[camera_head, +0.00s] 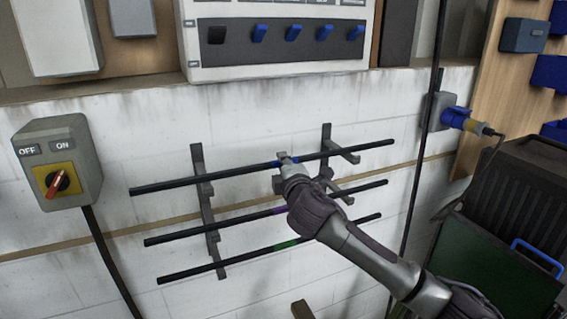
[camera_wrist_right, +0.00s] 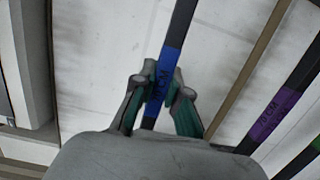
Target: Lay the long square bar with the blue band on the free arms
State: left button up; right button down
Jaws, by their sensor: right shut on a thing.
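The long dark bar with the blue band (camera_head: 230,173) runs across the wall rack at its top level, sloping up to the right in the head view. Its blue band shows in the wrist view (camera_wrist_right: 171,62). My right gripper (camera_head: 284,159) is shut on the bar at the blue band, with one finger on each side in the wrist view (camera_wrist_right: 162,88). The bar crosses the top arms of the left rack upright (camera_head: 198,160) and right rack upright (camera_head: 326,135); I cannot tell whether it touches them. My left gripper is not in view.
Below are a bar with a purple band (camera_head: 200,230) and a bar with a green band (camera_head: 215,266), both on lower arms. A switch box (camera_head: 70,150) is at left. A plug and socket (camera_head: 440,112) and dark crates (camera_head: 515,190) are at right.

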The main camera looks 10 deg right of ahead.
jog(key=shift+r, duration=0.1)
dwell(0.4)
jog(key=c, duration=1.1)
grip_release()
jog(key=shift+s, duration=0.15)
jog(key=shift+o, duration=1.1)
jog(key=shift+f, duration=0.35)
jog(key=shift+r, duration=0.2)
jog(key=s+d+p, duration=0.2)
jog(key=s+p, duration=0.1)
jog(key=s, duration=0.9)
jog(key=shift+s+d, duration=0.25)
jog(key=shift+s, duration=0.15)
